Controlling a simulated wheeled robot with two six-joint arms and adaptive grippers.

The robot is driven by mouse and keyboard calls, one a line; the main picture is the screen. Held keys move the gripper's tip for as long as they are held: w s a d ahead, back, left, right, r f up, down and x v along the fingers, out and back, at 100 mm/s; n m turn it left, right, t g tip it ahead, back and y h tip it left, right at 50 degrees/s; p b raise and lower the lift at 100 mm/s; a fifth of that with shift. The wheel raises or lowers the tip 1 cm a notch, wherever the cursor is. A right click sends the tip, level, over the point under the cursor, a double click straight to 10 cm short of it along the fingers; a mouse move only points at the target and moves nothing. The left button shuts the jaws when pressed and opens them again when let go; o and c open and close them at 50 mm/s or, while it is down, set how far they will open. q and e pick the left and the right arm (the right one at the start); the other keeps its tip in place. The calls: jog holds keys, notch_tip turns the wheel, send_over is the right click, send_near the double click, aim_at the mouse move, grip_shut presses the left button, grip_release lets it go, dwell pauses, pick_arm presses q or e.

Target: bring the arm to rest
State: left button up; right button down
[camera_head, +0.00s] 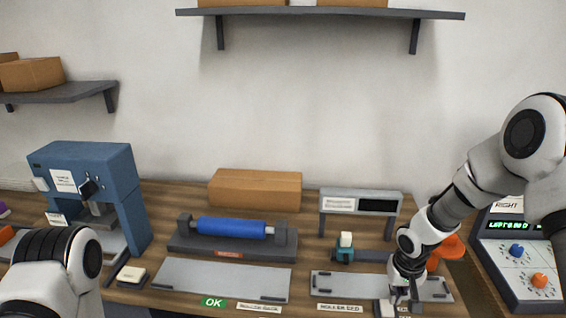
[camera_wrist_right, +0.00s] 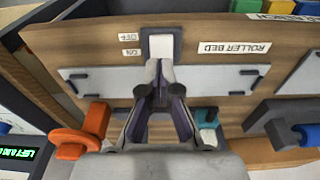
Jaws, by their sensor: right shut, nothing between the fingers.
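My right arm comes in from the right in the head view. Its gripper (camera_head: 398,300) points down at the front of the table, over the right end of the roller bed plate (camera_head: 330,284). In the right wrist view the gripper (camera_wrist_right: 164,75) has its fingers together with nothing between them. The fingertips are beside a white rocker switch (camera_wrist_right: 161,46) marked ON and OFF; I cannot tell if they touch it. The switch also shows partly in the head view (camera_head: 387,308). Of my left arm only a link shows at the lower left; its gripper is out of view.
An orange handle (camera_head: 449,249) stands just behind my right gripper, and a teal clamp (camera_head: 345,252) left of it. A control box (camera_head: 515,270) with knobs stands right. A blue roller (camera_head: 232,227) and a blue press (camera_head: 125,190) stand left. The wall above the table is clear below the shelf (camera_head: 320,13).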

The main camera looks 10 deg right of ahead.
jog(key=s+a+f, duration=0.2)
jog(key=s+f, duration=0.4)
jog(key=s, duration=0.3)
jog(key=s+a+f+n+g, duration=0.1)
jog(key=s+a+f, duration=0.2)
jog(key=s+f, duration=0.3)
jog(key=s+a+f+n, duration=0.1)
jog(key=s+a+f, duration=0.2)
jog(key=s, duration=0.9)
notch_tip(320, 180, down, 3)
jog(key=shift+a+f+b, duration=0.15)
jog(key=shift+b, duration=0.2)
jog(key=shift+s, duration=0.15)
